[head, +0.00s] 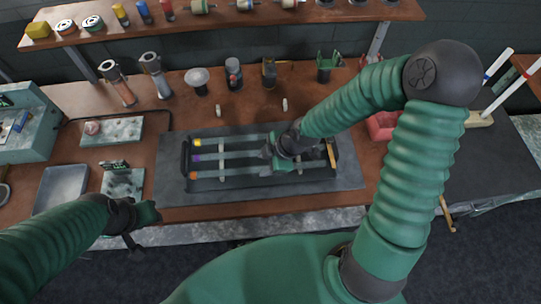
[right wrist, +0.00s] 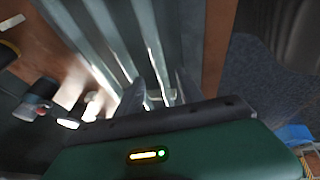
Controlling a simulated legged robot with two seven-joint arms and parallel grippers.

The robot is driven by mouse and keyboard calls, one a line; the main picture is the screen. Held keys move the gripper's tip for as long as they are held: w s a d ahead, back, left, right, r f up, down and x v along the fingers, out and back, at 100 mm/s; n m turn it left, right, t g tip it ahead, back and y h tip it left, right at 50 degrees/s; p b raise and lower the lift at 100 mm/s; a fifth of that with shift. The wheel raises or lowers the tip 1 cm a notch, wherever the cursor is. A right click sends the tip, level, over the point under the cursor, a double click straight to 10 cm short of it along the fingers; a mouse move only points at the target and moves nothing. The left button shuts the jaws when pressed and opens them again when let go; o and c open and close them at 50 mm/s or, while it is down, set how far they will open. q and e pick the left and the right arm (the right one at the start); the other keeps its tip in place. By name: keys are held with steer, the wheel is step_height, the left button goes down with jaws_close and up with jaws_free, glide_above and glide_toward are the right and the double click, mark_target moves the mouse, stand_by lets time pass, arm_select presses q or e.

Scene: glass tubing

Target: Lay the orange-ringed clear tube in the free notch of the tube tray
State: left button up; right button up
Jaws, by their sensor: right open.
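The orange-ringed clear tube (head: 225,171) lies across the front row of the dark tube tray (head: 334,176), its orange ring at the left end. Purple-ringed (head: 225,156) and yellow-ringed (head: 225,140) tubes lie behind it.
The tray stands on a grey mat (head: 172,165). Jars and stands line the table behind it, under a shelf (head: 225,22) of parts. A grey dish (head: 62,188) is at left and a red bin (head: 381,127) at right. The mat's front strip is clear.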

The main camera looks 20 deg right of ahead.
arm_select(q)
steer(key=shift+d+r+p, duration=0.3)
steer(key=shift+r+p, duration=0.2)
steer(key=shift+r, duration=0.2)
steer(key=shift+d+r+p, duration=0.25)
steer(key=shift+r+p, duration=0.2)
steer(key=shift+r, duration=0.2)
arm_select(e)
steer(key=s+d+r+m+h, duration=0.3)
steer(key=s+d+r+m, duration=0.3)
steer(key=m, duration=0.9)
steer(key=shift+s+r+g+h, duration=0.35)
steer(key=shift+s+r, duration=0.6)
steer(key=shift+r, duration=1.45)
